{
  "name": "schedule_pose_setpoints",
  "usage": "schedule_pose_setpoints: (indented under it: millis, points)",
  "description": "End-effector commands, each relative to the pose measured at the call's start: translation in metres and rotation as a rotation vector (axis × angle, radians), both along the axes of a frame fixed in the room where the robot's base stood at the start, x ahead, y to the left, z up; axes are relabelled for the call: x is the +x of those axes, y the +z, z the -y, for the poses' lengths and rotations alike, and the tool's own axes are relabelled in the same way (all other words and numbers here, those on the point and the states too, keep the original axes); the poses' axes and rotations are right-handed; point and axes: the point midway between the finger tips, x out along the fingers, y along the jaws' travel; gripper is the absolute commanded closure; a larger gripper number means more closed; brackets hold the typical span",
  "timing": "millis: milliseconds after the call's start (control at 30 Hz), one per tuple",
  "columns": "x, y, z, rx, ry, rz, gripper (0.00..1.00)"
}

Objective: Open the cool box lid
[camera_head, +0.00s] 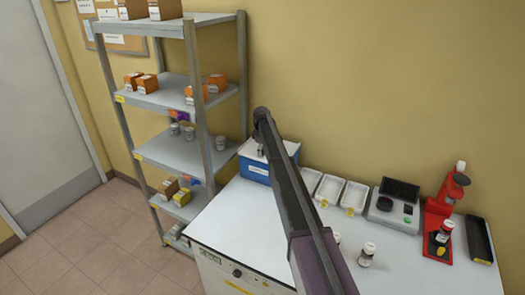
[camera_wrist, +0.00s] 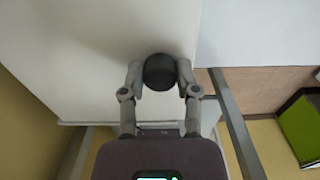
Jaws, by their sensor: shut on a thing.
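The cool box (camera_head: 257,172) is a small blue box with a white label, at the back left of the white bench in the head view. Its pale lid (camera_head: 247,151) shows on top, partly hidden by my arm; I cannot tell whether it is raised. In the wrist view my gripper (camera_wrist: 160,75) has its two fingers on either side of a round black knob (camera_wrist: 160,70), shut on it. The knob stands out against a broad white surface (camera_wrist: 100,50), which looks like the lid. In the head view my gripper (camera_head: 261,150) is at the box top.
A metal shelf rack (camera_head: 190,100) with boxes and jars stands close left of the cool box. White trays (camera_head: 329,188), a grey device (camera_head: 394,205) and a red instrument (camera_head: 440,215) line the bench back. The bench's front left (camera_head: 230,222) is clear.

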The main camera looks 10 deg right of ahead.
Motion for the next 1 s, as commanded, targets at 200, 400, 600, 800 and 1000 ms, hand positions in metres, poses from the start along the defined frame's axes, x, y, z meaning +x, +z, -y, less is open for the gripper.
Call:
schedule_pose_setpoints:
  millis: [200,400,600,800,1000]
  points:
    - [-0.042,0.0,-0.024,0.0,0.002,-0.001,1.0]
    - [-0.085,0.0,-0.053,0.0,0.002,-0.001,1.0]
    - [-0.118,0.0,-0.075,0.0,0.001,-0.001,1.0]
    - [-0.13,0.0,-0.085,-0.001,0.0,-0.002,1.0]
    - [-0.13,0.0,-0.086,-0.001,-0.001,-0.002,1.0]
